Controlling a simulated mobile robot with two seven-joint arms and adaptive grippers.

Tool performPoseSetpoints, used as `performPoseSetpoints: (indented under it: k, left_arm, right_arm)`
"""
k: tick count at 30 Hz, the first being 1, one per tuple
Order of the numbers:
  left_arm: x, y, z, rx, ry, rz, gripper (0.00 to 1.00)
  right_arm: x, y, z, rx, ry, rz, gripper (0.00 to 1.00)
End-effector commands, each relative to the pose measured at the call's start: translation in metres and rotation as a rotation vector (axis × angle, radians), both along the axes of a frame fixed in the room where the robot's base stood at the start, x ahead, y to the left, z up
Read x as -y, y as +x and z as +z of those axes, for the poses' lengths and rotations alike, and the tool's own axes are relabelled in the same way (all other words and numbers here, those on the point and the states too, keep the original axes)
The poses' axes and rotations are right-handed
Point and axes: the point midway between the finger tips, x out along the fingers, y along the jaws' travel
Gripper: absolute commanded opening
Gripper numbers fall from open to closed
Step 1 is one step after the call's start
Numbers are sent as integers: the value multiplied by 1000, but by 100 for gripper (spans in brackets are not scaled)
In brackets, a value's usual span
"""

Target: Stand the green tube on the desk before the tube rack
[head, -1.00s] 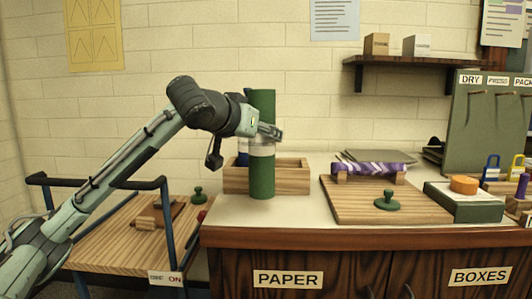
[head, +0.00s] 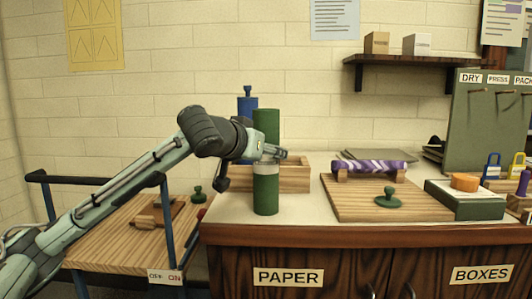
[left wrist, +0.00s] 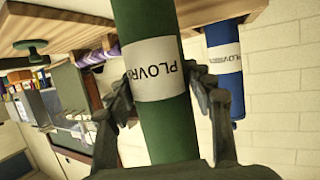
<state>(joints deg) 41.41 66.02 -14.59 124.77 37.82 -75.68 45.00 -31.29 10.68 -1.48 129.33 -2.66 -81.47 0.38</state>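The green tube (head: 266,197) is upright, with a white label band around its middle. It is in front of the wooden tube rack (head: 295,180), close over the desk top (head: 225,210) near the front edge. I cannot tell whether its bottom touches the desk. My left gripper (head: 277,153) is shut around the tube near the label. In the left wrist view the fingers (left wrist: 165,100) lie on both sides of the green tube (left wrist: 165,130), whose label shows dark lettering. The right gripper is out of view.
A blue tube (head: 246,107) stands at the rack's left part. To the right are a wooden board (head: 345,208) with a green-handled stamp-like piece (head: 387,200), a purple patterned roll (head: 365,166) and a green box (head: 470,208). A cart (head: 110,245) stands left of the desk.

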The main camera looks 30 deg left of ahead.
Motion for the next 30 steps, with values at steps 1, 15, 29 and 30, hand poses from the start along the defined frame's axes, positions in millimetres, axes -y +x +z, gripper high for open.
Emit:
performPoseSetpoints:
  k: [1,15,29,30]
  left_arm:
    - [0,0,0,0,0,0,63]
    - [1,-7,6,2,1,0,67]
    - [14,-91,36,3,3,1,67]
    - [15,-96,38,2,1,2,67]
  right_arm:
    - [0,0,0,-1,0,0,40]
    - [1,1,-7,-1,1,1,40]
    - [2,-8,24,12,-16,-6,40]
    - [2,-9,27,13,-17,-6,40]
